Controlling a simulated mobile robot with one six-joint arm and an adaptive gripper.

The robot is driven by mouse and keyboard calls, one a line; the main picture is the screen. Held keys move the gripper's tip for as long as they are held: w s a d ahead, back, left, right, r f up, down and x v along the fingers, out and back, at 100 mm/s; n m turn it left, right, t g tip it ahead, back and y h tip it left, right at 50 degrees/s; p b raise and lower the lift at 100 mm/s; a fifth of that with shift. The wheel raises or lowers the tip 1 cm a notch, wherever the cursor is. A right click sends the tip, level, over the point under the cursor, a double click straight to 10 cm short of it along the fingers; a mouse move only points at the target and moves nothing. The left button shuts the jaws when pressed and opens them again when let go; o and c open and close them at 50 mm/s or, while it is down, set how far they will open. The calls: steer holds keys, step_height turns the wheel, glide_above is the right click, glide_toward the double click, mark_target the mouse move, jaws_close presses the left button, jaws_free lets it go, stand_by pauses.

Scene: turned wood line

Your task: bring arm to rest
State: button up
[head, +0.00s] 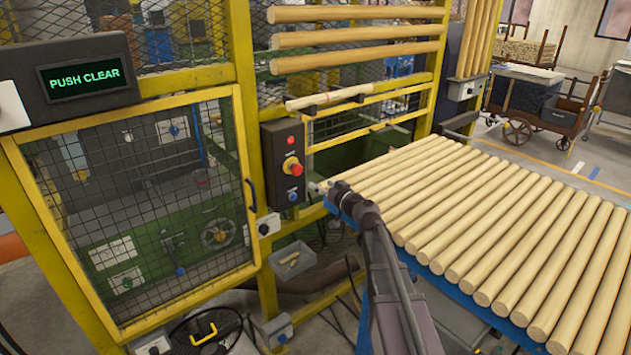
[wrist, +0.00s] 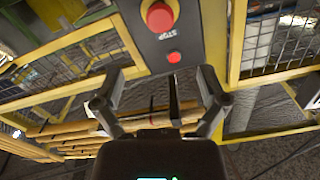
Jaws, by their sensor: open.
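My gripper (head: 322,188) is at the end of my arm, which reaches up from the lower middle of the head view. It is close in front of a dark control box (head: 271,166) on the yellow frame. In the wrist view my gripper (wrist: 160,88) has its two fingers spread wide, with nothing held between them. Ahead of the fingers are the box's red stop button (wrist: 160,16) and a smaller red button (wrist: 174,57). I cannot tell the exact gap to the box.
A blue-edged table of wooden rods (head: 490,215) lies right of my arm. A mesh gate (head: 140,215) in a yellow frame is shut at left, below a display (head: 85,77) reading "PUSH CLEAR". A grey bin (head: 292,262) hangs low. A cart (head: 535,100) stands far back.

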steer(key=shift+s+d, duration=0.1)
steer(key=shift+s, duration=0.1)
stand_by(0.3)
steer(key=s+a+f+n+g+h, duration=0.1)
steer(key=s+a+f+g+h, duration=0.15)
steer(key=s+f+g, duration=0.85)
steer(key=s+d+f+m+g+h, duration=0.2)
steer(key=s+d, duration=0.3)
steer(key=s, duration=0.4)
steer(key=s+d+f+m+g+h, duration=0.2)
steer(key=s+d+f+h, duration=0.3)
steer(key=s, duration=0.5)
steer(key=shift+f+m, duration=0.3)
steer(key=shift+m, duration=0.1)
steer(key=shift+h, duration=0.25)
stand_by(1.8)
